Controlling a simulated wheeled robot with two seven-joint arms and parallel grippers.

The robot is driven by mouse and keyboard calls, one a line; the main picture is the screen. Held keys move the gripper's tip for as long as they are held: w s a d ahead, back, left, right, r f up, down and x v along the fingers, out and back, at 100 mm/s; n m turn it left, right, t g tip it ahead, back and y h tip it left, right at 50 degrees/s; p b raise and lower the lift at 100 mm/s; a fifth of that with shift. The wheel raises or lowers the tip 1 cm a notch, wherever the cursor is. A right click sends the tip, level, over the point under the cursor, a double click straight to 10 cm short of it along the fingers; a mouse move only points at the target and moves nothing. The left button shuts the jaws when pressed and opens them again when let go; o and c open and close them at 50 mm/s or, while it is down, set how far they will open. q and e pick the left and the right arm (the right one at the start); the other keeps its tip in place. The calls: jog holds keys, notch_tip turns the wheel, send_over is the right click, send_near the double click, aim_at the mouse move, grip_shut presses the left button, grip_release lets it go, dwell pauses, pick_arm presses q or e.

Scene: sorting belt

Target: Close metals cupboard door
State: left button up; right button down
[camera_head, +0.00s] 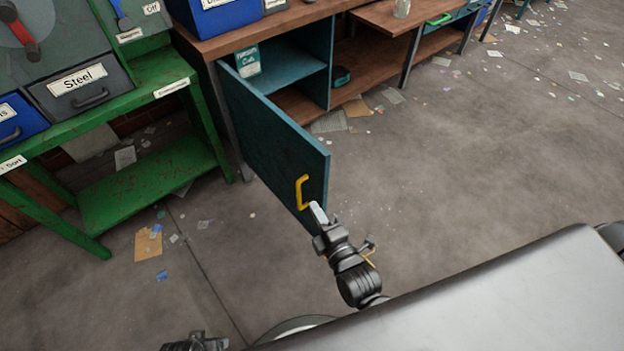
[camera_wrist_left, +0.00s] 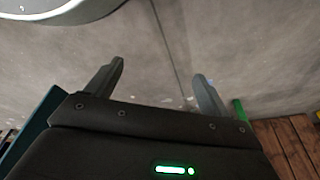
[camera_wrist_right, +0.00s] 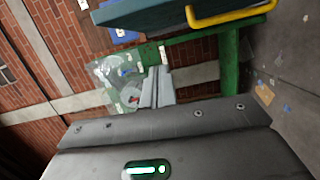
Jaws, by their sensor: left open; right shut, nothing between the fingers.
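The teal cupboard door (camera_head: 270,140) stands swung wide open from the cupboard under the wooden bench. Its yellow handle (camera_head: 301,192) is near the free edge. My right gripper (camera_head: 318,211) is shut and empty, with its fingertips close beside the handle and the door's free edge; I cannot tell whether they touch. In the right wrist view the shut fingers (camera_wrist_right: 155,87) lie below the yellow handle (camera_wrist_right: 232,15) and the door's edge (camera_wrist_right: 165,12). My left gripper (camera_wrist_left: 158,78) is open and empty above the floor; only a bit of it (camera_head: 198,342) shows at the bottom of the head view.
The open cupboard's teal shelf (camera_head: 285,68) is visible behind the door. A green table (camera_head: 150,170) with a grey "Steel" bin (camera_head: 85,92) stands to the left. Papers litter the floor. The floor right of the door is largely clear.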

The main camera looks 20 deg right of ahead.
aim_at(312, 171)
pick_arm(q)
jog(key=shift+w+r+b, duration=0.15)
jog(key=shift+r+b, duration=0.05)
jog(key=shift+r, duration=0.3)
jog(key=shift+w+r+b, duration=0.15)
jog(key=shift+r+b, duration=0.05)
jog(key=shift+r, duration=0.3)
pick_arm(e)
jog(key=shift+w+d+r, duration=0.2)
jog(key=shift+w+d, duration=0.15)
jog(key=shift+w, duration=1.55)
jog(key=shift+w+d+r, duration=0.25)
jog(key=shift+w+d, duration=0.15)
jog(key=shift+w, duration=1.5)
jog(key=shift+w+d+r, duration=0.2)
jog(key=shift+w+d, duration=0.15)
jog(key=shift+w, duration=1.55)
jog(key=shift+d, duration=0.1)
